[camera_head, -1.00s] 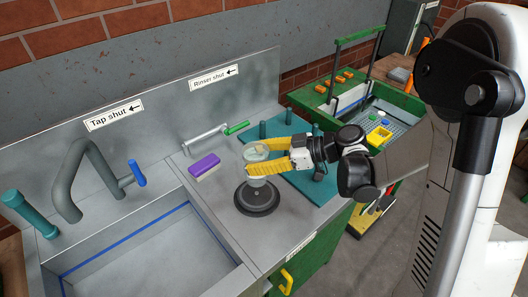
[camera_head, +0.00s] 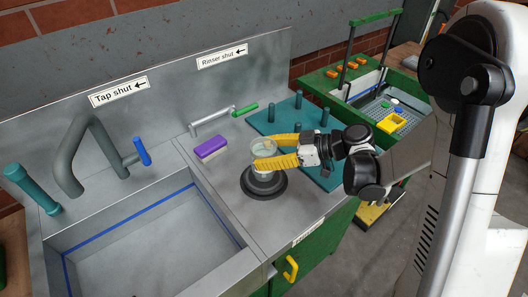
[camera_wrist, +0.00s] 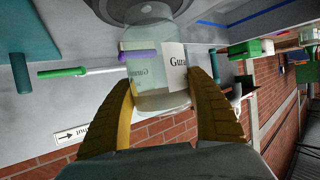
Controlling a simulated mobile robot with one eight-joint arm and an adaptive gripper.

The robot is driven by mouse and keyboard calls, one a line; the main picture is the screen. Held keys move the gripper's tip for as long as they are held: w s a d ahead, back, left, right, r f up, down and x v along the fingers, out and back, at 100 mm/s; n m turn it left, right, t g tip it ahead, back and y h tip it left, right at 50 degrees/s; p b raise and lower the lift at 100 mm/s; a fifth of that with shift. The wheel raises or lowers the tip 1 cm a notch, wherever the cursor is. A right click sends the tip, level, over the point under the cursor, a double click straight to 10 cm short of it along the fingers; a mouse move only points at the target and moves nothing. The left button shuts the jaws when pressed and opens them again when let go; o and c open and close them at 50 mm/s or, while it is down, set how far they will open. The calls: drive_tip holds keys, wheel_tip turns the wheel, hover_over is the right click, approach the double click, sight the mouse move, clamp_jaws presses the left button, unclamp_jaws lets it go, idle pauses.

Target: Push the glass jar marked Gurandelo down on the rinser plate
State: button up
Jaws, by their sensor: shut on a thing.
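The clear glass jar (camera_head: 264,148) is between the yellow fingers of my gripper (camera_head: 265,155), straight above the middle of the dark round rinser plate (camera_head: 264,187). In the wrist view my gripper (camera_wrist: 160,80) is shut on the jar (camera_wrist: 150,68), one finger on each side. Its white label (camera_wrist: 174,62) shows "Gura", the rest cut off. The jar's far end meets or overlaps the plate (camera_wrist: 105,8). I cannot tell whether it touches. The fingers hide part of the jar in the head view.
A purple brush (camera_head: 212,147) lies left of the plate. The green rinser handle (camera_head: 245,110) stands behind, under a "Rinser shut" sign (camera_head: 222,57). A teal pegged mat (camera_head: 270,120) lies to the right. The sink (camera_head: 150,250) is at the left, with a grey tap (camera_head: 75,150).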

sight(264, 145)
drive_tip(key=shift+c, duration=1.3)
drive_tip(key=shift+f+b, duration=0.95)
drive_tip(key=shift+f, duration=0.05)
drive_tip(key=shift+r, duration=0.15)
idle(1.3)
drive_tip(key=shift+r+p, duration=2.5)
drive_tip(key=shift+r, duration=0.95)
